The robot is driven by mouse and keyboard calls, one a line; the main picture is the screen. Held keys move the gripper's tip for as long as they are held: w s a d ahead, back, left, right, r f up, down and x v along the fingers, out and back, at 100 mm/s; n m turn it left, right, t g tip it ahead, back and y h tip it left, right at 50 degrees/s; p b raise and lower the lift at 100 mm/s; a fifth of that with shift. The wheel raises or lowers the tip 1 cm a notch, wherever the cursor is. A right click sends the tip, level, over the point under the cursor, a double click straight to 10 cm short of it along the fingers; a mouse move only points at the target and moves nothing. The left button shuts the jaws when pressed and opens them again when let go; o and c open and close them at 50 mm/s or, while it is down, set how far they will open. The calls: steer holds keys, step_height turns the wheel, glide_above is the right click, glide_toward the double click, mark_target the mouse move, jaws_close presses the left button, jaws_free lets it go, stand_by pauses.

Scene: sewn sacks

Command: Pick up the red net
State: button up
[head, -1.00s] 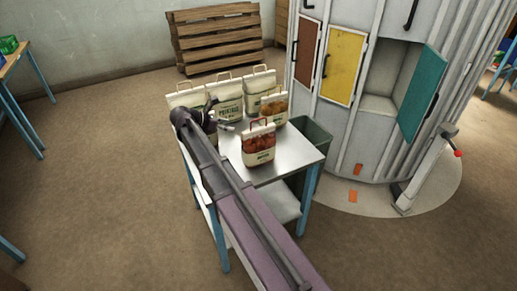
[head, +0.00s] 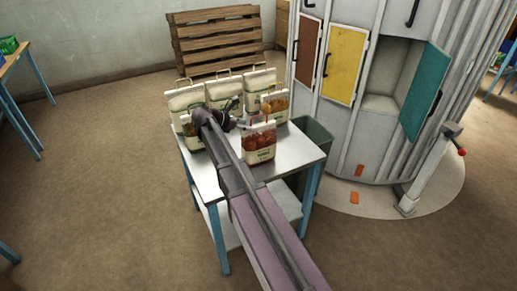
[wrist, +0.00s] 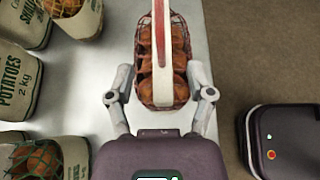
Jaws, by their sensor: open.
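The red net (head: 259,147) is a sack with a pale label band and reddish-brown contents, upright near the right edge of the metal table in the head view. In the wrist view, the red net (wrist: 148,62) is seen from above, with its red-and-white handle strip running over it. My gripper (head: 240,113) is just behind and left of its top in the head view. In the wrist view, my gripper (wrist: 162,80) is open, with one finger on each side of the net's near end. Whether the fingers touch it, I cannot tell.
Several other sacks stand close by, including one with orange contents (head: 275,105) and pale potato sacks (head: 222,90). The metal table (head: 285,165) is bare at the front right. A grey-green bin (head: 316,135) and a cabinet with an open teal door (head: 424,92) stand to the right.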

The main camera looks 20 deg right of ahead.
mark_target(256, 126)
steer(key=shift+d+f, duration=0.1)
steer(key=shift+d, duration=0.05)
steer(key=shift+b+x, duration=1.25)
steer(key=shift+x, duration=1.25)
steer(key=shift+s, duration=0.1)
jaws_close()
